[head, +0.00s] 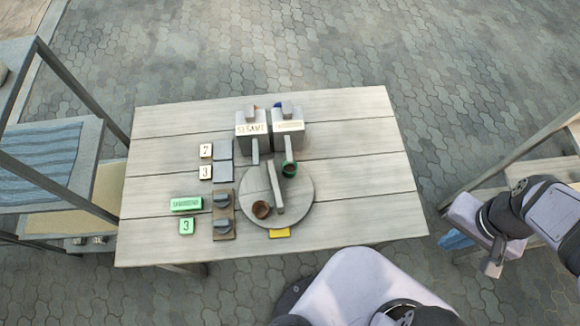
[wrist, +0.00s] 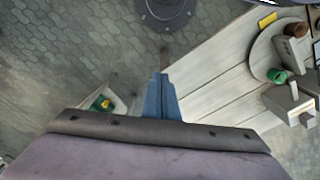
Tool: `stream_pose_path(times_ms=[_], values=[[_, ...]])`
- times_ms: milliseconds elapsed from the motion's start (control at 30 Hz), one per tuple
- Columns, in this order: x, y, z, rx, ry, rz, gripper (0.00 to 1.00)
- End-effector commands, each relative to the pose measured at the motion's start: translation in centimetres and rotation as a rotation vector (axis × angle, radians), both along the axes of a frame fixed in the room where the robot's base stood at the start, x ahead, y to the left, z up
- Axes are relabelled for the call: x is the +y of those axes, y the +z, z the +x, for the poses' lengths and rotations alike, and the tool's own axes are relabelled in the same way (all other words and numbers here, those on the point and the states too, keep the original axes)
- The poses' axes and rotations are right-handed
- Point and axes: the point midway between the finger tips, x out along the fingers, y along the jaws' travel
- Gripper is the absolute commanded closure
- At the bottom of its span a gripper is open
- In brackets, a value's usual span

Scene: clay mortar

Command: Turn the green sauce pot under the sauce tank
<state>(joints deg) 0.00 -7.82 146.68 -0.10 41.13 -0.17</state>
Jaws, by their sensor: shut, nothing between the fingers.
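The green sauce pot (head: 289,169) stands on the upper right part of a round grey turntable (head: 302,190), close to the spout end of the right sauce tank (head: 287,137). It also shows in the wrist view (wrist: 277,76). A brown pot (head: 261,210) stands at the turntable's lower left; a raised grey bar (head: 274,188) crosses the disc between the pots. The left sauce tank (head: 252,140) reads SESAME; the right tank's label is too small to read. My gripper (head: 455,240) is off the table's right edge, far from the turntable. Its blue fingers (wrist: 160,95) are shut and empty.
Two dark knobs (head: 221,226) sit on a brown panel left of the turntable. Green tiles (head: 186,204) and pale number tiles lie further left. A yellow patch (head: 280,233) lies at the turntable's front. The table's right side is clear. Shelves (head: 80,140) stand at left.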

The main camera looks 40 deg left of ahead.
Motion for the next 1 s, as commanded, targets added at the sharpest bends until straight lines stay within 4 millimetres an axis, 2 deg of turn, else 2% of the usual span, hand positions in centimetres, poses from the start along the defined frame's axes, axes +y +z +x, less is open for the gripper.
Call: stream_pose_path(times_ms=[367, 500, 633, 767, 867, 1000], values=[[0.0, 0.0, 0.0, 0.0, 0.0, 0.0, 1.0], [0.3, -0.1, 0.2, 0.0, 0.009, 0.0, 0.67], [1.6, -0.7, 1.3, 0.001, 0.052, 0.0, 0.67], [4.8, -1.7, 3.2, 0.001, 0.14, 0.0, 0.67], [8.7, -2.8, 4.7, 0.002, 0.234, 0.0, 0.67], [15.7, -4.7, 5.8, 0.003, 0.381, 0.0, 0.67]])
